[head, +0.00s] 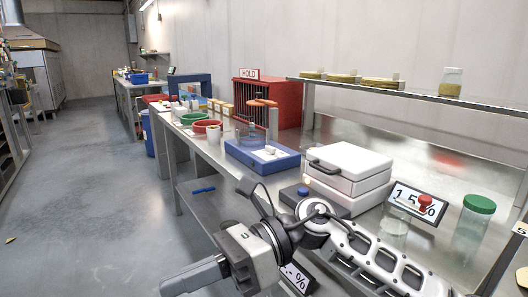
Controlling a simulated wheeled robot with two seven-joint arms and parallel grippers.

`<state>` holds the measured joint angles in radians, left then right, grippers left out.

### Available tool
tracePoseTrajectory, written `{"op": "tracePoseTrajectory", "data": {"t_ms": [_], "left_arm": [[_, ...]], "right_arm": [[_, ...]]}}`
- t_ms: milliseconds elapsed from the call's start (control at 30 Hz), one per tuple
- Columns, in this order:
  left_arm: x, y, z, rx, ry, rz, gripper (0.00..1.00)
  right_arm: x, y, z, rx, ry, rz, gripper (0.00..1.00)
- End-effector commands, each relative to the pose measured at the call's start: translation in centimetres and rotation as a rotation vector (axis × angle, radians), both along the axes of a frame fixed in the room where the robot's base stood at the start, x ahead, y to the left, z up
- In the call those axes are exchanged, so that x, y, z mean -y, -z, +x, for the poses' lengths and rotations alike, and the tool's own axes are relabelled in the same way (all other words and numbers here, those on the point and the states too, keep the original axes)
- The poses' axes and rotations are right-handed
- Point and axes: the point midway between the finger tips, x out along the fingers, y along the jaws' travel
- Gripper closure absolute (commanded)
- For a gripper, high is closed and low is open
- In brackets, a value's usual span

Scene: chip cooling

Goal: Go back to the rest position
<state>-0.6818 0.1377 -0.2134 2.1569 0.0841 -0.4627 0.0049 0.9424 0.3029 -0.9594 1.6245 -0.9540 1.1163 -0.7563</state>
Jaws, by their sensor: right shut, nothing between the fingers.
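My right arm (375,262) comes in from the lower right and crosses in front of the steel bench (345,128). My right gripper (168,287) is at the bottom, left of the middle, over the grey floor in front of the bench. Its fingers point left and are shut with nothing seen between them. My left gripper is not in view. My arm hides part of the bench's front edge and a small display.
A white box with a black handle (348,160), a blue device (262,155), a "1.5%" display (417,202) and a green-lidded jar (475,218) stand on the bench. A red "HOLD" cage (285,100) is behind.

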Motion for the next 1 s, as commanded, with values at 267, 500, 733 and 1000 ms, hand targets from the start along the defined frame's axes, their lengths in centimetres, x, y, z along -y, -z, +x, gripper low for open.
{"op": "tracePoseTrajectory", "data": {"t_ms": [267, 500, 733, 1000], "left_arm": [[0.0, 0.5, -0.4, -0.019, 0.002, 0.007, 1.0], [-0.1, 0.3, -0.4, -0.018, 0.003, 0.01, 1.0], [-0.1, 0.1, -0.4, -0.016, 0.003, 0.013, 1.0], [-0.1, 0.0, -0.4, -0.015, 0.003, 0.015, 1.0]], "right_arm": [[3.1, -1.4, 3.8, -1.037, 0.359, 0.487, 1.0], [12.6, 9.9, 7.4, -2.004, 0.678, 0.81, 1.0], [20.1, 23.3, 1.5, -2.733, 0.931, 1.052, 1.0], [23.4, 29.7, -5.4, 2.465, -0.856, -0.95, 1.0]]}}
